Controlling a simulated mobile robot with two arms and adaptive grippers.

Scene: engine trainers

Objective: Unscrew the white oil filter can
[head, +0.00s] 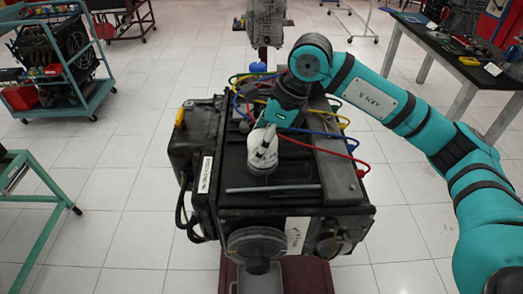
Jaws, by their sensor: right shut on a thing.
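The white oil filter can (263,154) stands upright on top of the black engine trainer (228,178), near its middle. My right gripper (267,132) reaches down from the upper right and is shut on the upper part of the can. The fingers partly hide the can's top. The can's base is close to the engine's dark top surface, and I cannot make out its thread. My left gripper is not in view.
Red, yellow, blue and green cables (340,137) loop around the can and my gripper. A thin grey bar (273,188) lies in front of the can. A teal cart (75,95) stands at the left, and a black workbench (455,62) with tools at the right. White tiled floor is free around the engine.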

